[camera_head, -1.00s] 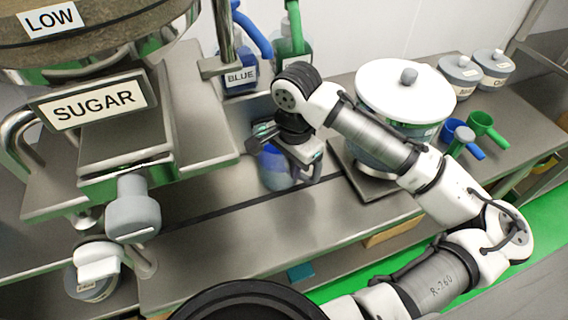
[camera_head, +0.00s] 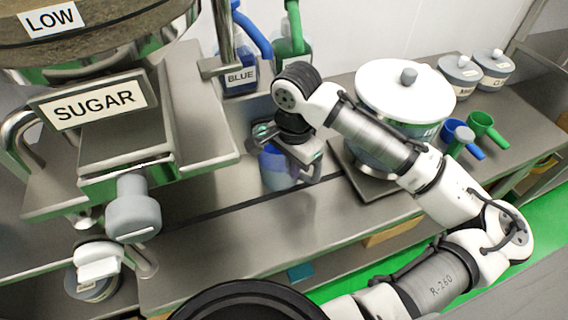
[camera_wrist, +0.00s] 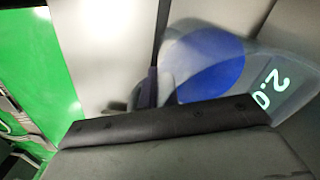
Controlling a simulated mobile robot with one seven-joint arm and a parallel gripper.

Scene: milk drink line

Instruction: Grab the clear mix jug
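The clear mix jug (camera_head: 275,170), with blue showing in it, stands on the steel bench below the blue bottle. Its upper part is partly hidden by my gripper (camera_head: 305,152), which is at the jug's handle side, on the right. In the wrist view the jug (camera_wrist: 281,62) is close, with a blue round area and a "2.0" mark on its wall. The dark gripper body fills the bottom of that view. The fingertips cannot be made out, so I cannot tell whether they are around the handle or apart from it.
A large white-lidded pot (camera_head: 385,95) stands close right of the jug on a steel plate. The sugar hopper (camera_head: 95,105) overhangs at left. Blue (camera_head: 235,75) and green (camera_head: 290,50) bottles stand behind. The bench front is clear.

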